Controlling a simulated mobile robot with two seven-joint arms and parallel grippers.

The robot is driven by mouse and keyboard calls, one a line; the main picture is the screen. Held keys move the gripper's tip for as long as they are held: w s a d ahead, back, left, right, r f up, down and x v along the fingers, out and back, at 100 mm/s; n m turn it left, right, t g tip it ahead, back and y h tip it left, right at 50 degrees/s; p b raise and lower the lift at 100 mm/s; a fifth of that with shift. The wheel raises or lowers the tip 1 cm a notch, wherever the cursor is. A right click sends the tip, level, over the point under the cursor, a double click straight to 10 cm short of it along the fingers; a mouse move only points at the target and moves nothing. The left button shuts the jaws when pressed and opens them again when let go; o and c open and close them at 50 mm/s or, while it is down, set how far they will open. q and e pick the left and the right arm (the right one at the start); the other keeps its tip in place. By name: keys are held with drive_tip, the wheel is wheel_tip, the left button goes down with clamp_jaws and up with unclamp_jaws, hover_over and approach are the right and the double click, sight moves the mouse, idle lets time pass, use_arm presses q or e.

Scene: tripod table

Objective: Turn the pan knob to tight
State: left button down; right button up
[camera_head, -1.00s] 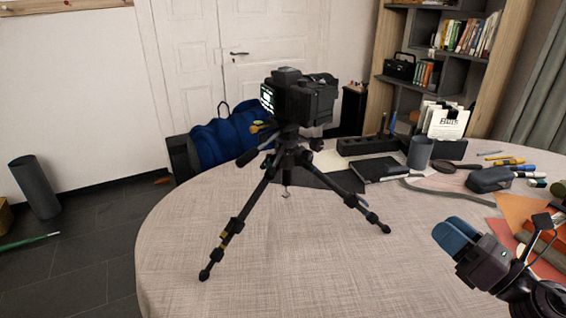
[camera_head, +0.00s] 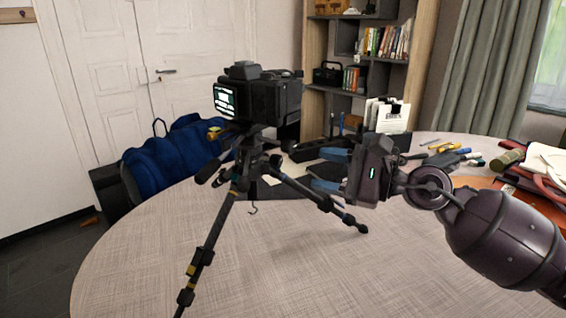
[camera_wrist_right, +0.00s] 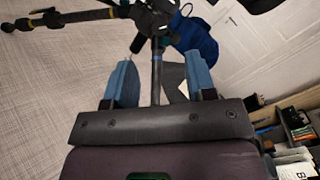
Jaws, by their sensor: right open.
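The black tripod (camera_head: 243,175) stands upright on the table with a camera (camera_head: 258,98) on its head. A small dark knob-like part (camera_head: 275,161) shows on the right of the tripod head; I cannot tell for sure that it is the pan knob. My right gripper (camera_head: 318,170) is open and empty, its blue fingers pointing left at the tripod from its right side, apart from it. My left gripper is out of view.
A tripod leg (camera_head: 325,203) spreads to the right, below my right gripper. A blue bag (camera_head: 165,160) lies behind the table. Pens and other items (camera_head: 450,155) lie at the table's back right. The table front (camera_head: 300,270) is clear.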

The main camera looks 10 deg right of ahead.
sight(280, 159)
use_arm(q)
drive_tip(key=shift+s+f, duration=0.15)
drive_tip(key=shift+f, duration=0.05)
use_arm(e)
drive_tip(key=x, duration=0.8)
drive_tip(key=c, duration=0.9)
drive_tip(key=shift+r+m+p, duration=0.35)
drive_tip(key=shift+m+p, duration=0.25)
drive_tip(key=shift+p, duration=0.2)
drive_tip(key=shift+c, duration=0.2)
drive_tip(key=shift+f+m+p, duration=0.1)
drive_tip(key=shift+m+p, duration=0.3)
drive_tip(key=shift+m, duration=0.2)
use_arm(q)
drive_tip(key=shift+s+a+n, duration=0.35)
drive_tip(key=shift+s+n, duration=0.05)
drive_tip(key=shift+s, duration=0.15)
use_arm(e)
drive_tip(key=shift+f, duration=0.3)
